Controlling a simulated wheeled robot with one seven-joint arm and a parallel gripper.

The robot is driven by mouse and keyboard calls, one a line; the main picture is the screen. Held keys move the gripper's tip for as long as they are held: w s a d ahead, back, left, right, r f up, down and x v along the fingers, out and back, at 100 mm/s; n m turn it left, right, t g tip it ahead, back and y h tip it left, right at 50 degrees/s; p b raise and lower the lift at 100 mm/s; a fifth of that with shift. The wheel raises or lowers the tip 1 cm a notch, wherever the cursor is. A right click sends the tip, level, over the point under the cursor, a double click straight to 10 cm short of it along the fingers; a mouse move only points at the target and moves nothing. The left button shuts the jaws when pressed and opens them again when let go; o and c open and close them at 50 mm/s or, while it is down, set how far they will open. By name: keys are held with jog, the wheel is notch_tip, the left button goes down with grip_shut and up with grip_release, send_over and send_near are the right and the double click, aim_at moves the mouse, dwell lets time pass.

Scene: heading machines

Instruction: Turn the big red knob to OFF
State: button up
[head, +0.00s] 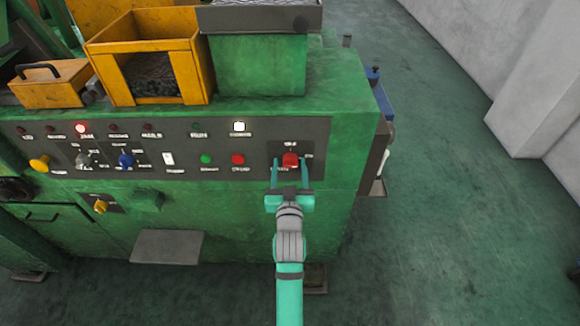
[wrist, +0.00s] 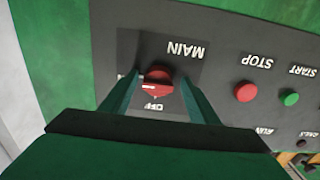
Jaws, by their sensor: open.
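The big red knob (head: 290,160) sits on the right end of the dark control panel of the green machine. In the wrist view the knob (wrist: 158,82) shows upside down, between the labels MAIN and OFF, with a paler mark on its face. My gripper (head: 291,166) is open in front of it, one finger on each side of the knob. In the wrist view the fingers of my gripper (wrist: 158,88) reach toward the panel, left and right of the knob. I cannot tell whether either finger touches it.
A red STOP button (wrist: 246,92) and a green START button (wrist: 289,98) are beside the knob's plate. The dark panel (head: 265,130) also carries lamps and a yellow knob (head: 39,163). Yellow bins (head: 150,50) stand on the machine. Open floor (head: 440,220) lies to the right.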

jog(key=shift+w+d, duration=0.1)
jog(key=shift+d, duration=0.05)
jog(key=shift+c, duration=0.6)
jog(key=c, duration=0.9)
